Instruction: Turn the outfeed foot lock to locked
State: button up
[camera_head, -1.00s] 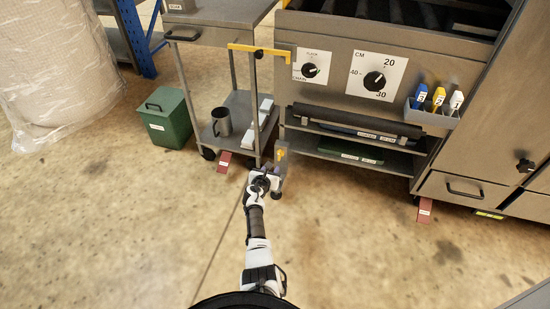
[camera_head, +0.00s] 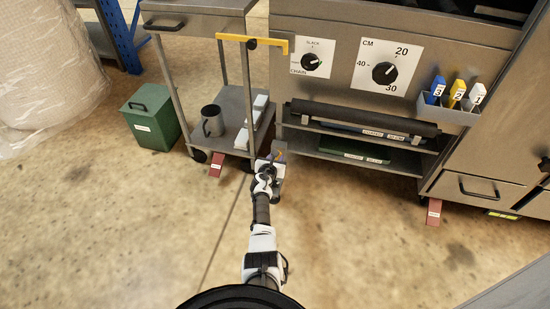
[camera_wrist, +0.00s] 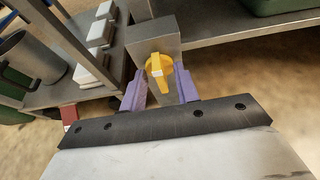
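The outfeed foot lock is a yellow knob (camera_wrist: 160,68) on the face of a grey metal post (camera_wrist: 155,38) in the wrist view. A narrow yellow tab on it points down. In the head view the knob (camera_head: 281,155) is small, low at the left corner of the machine and partly hidden by my gripper (camera_head: 270,166). My gripper in the wrist view (camera_wrist: 160,76) is open, with one purple finger on each side of the knob. I cannot tell whether the fingers touch it.
A trolley (camera_head: 235,105) with a grey mug (camera_head: 212,122) and white blocks stands left of the post. A green box (camera_head: 150,117) is further left. Red floor pieces (camera_head: 216,165) lie by the trolley and at the machine's right (camera_head: 434,212). The floor in front is clear.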

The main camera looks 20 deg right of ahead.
jog(key=shift+c, duration=0.3)
grip_shut()
jog(key=shift+s+d+m+t+y, duration=0.15)
jog(key=shift+m+t+y, duration=0.3)
jog(key=shift+m, duration=0.55)
jog(key=shift+d+m+t+y, duration=0.1)
jog(key=shift+m+t+y, duration=0.35)
jog(key=shift+m, duration=0.55)
jog(key=shift+o, duration=0.3)
grip_release()
